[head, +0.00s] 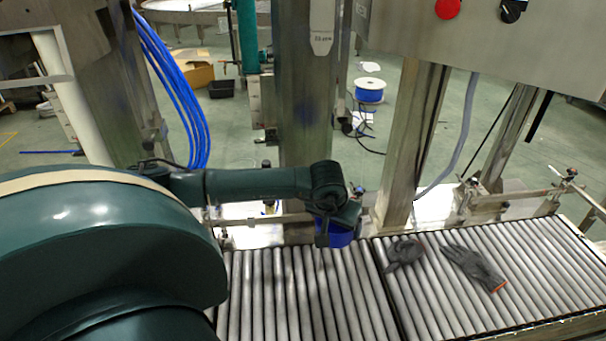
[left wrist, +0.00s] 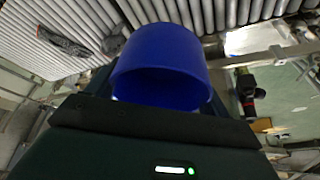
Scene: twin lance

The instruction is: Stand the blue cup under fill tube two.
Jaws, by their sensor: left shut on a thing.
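The blue cup (head: 340,236) is mostly hidden behind my left gripper (head: 338,222) in the head view. In the left wrist view the cup (left wrist: 162,68) is large, held at the front of the gripper, whose fingers are largely hidden. My left gripper is shut on the cup, near the back edge of the roller conveyor. I cannot tell whether the cup touches the rollers. No fill tube can be made out for certain, and no tube number is readable. My right gripper is not in view.
The roller conveyor (head: 290,300) runs along the front. Two dark gloves lie on its right part, one crumpled (head: 404,252) and one flat (head: 474,266). A steel post (head: 306,110) stands behind my gripper, and another post (head: 412,140) stands to its right. The front rollers are clear.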

